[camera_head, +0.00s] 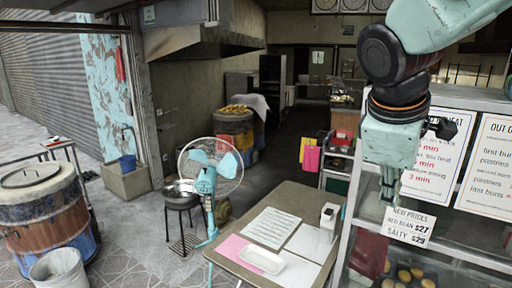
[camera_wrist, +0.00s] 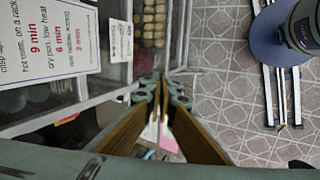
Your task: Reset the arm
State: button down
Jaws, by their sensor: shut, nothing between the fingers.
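My gripper (camera_head: 388,196) hangs from the teal arm at the right of the head view, pointing down. Its fingers are closed together and hold nothing. It is in front of the glass display case (camera_head: 345,230), close to the small "New prices" sign (camera_head: 409,227). In the wrist view the two long fingers of my gripper (camera_wrist: 160,85) run up from the bottom and meet near the middle. The head view does not show clearly how far the gripper is from the case.
A table (camera_head: 308,192) with papers and a white tray (camera_head: 262,260) stands left of the case. A barrel oven (camera_head: 45,210) is at the far left.

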jog(key=s+a+f+m+y+b, duration=0.1)
jog(key=s+a+m, duration=0.3)
jog(key=s, duration=0.8)
jog(key=s+a+f+m+y, duration=0.2)
jog(key=s+m, duration=0.4)
jog(key=s, duration=0.6)
jog(key=shift+a+f+y+b, duration=0.35)
jog(key=shift+a+f, duration=0.3)
jog(key=shift+a, duration=0.45)
